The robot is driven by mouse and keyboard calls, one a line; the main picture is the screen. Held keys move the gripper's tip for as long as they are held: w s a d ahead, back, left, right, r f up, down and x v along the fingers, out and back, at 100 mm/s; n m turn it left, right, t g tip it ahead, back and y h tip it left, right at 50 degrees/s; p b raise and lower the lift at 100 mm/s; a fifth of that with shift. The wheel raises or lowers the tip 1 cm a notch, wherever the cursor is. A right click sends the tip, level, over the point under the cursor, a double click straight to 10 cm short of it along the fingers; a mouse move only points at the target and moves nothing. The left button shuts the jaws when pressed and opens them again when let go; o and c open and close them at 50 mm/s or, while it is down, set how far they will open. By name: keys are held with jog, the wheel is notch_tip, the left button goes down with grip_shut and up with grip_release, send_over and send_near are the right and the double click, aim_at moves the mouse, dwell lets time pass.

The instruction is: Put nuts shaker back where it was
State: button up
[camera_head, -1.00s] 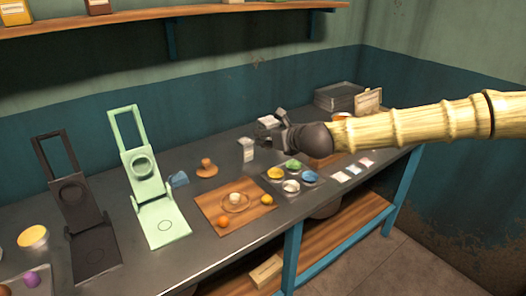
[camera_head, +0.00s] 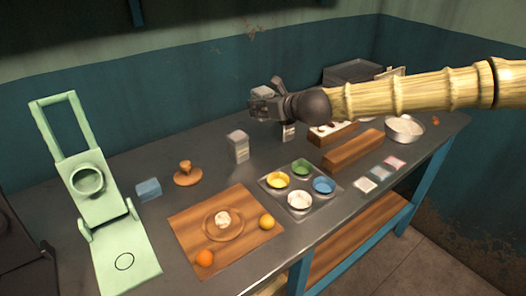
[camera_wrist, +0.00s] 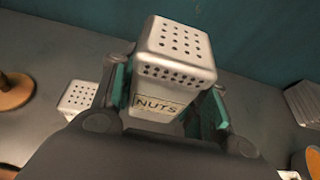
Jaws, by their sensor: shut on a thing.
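The nuts shaker (camera_wrist: 172,68) is a pale metal box with a perforated top and a label reading NUTS. In the wrist view it sits upright between the two teal-padded fingers of my gripper (camera_wrist: 168,100), which is shut on it. Whether the held shaker touches the counter I cannot tell.
A pale labelled object (camera_head: 288,132) shows just below my wrist. In front are a tray of coloured bowls (camera_head: 314,204) and a wooden board (camera_head: 185,228). A metal bowl (camera_head: 405,129) is right.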

aim_at(263, 147)
jog(key=shift+w+f+b, duration=0.2)
jog(key=shift+f+b, duration=0.1)
jog(key=shift+f, duration=0.25)
jog(key=shift+w+f+b, duration=0.15)
jog(key=shift+f+b, duration=0.15)
jog(key=shift+f, duration=5.1)
jog(key=shift+f, duration=0.15)
jog(key=o, duration=1.1)
jog(key=v, duration=1.2)
jog(key=shift+r, duration=0.2)
